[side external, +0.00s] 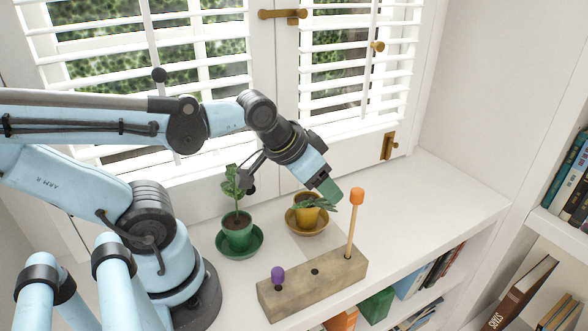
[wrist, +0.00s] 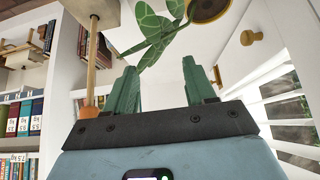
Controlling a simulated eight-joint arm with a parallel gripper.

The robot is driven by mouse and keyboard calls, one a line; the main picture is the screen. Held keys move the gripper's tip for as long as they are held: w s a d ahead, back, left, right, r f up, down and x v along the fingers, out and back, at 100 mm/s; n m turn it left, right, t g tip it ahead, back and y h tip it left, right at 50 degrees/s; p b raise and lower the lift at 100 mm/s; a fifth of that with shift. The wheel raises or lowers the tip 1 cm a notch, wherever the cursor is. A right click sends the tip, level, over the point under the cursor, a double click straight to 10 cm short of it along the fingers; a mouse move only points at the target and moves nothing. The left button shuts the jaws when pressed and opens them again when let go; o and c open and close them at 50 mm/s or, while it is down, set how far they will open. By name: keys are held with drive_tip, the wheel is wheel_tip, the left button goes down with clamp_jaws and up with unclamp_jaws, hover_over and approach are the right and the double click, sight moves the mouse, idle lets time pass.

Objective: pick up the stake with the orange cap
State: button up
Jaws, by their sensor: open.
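The stake with the orange cap (side external: 351,228) stands upright in the right-hand hole of a wooden block (side external: 280,296). Its orange cap (side external: 357,196) is at the top. My gripper (side external: 332,193) is open and empty, beside the cap on its left, over the yellow pot's plant. In the wrist view, which looks upside down, the stake (wrist: 92,65) and its cap lie left of my gripper's green fingers (wrist: 160,85), outside the gap. Leaves (wrist: 155,30) show beyond the fingertips there.
A stake with a purple cap (side external: 278,274) sits in the block's left hole; the middle hole is empty. A yellow pot (side external: 307,217) with a plant stands behind the block. A green pot (side external: 237,232) with a taller plant stands left of it. The shelf's right end is clear.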

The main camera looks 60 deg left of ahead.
wheel_tip(320, 180, up, 19)
drive_tip(key=g, duration=0.7)
hover_over(358, 190)
wheel_tip(358, 190, down, 18)
drive_tip(key=shift+r, duration=0.25)
idle(0.8)
clamp_jaws()
